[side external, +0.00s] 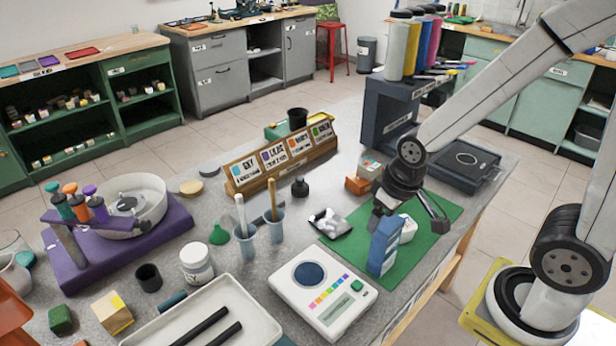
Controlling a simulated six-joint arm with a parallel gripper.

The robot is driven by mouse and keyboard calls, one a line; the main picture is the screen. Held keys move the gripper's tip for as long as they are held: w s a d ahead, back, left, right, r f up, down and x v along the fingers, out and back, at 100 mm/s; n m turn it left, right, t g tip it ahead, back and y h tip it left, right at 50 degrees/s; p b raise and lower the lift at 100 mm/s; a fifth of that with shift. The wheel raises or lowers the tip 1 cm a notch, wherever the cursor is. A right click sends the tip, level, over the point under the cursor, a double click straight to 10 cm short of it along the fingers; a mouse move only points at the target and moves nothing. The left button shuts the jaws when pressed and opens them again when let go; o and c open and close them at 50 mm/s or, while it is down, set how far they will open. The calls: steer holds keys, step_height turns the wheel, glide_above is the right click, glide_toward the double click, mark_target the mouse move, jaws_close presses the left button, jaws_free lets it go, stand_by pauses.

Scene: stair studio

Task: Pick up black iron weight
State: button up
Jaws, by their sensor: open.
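The black iron weight (300,187) appears to be the small dark knobbed piece standing on the grey table, in front of the wooden card rack. My gripper (408,220) is open above the green mat (432,243), to the right of the weight and well apart from it. A blue box (383,246) stands upright just in front of the jaws. A white object (409,229) shows between or behind the fingers; I cannot tell whether they touch it.
Two cups with sticks (273,231) stand left of the packet. A white scale (322,290) is in front. The card rack (283,163) stands behind the weight.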

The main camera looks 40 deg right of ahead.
steer(key=shift+r, duration=0.1)
step_height(320, 180, up, 4)
steer(key=r+m+t+y, duration=0.1)
steer(key=m+t+y, duration=0.65)
steer(key=m, duration=2.45)
glide_above(303, 180)
steer(key=s+d, duration=0.2)
steer(key=s, duration=0.2)
steer(key=t+h, duration=0.3)
steer(key=shift+g, duration=0.25)
step_height(303, 180, down, 19)
steer(key=shift+a+f, duration=0.1)
steer(key=shift+f, duration=0.45)
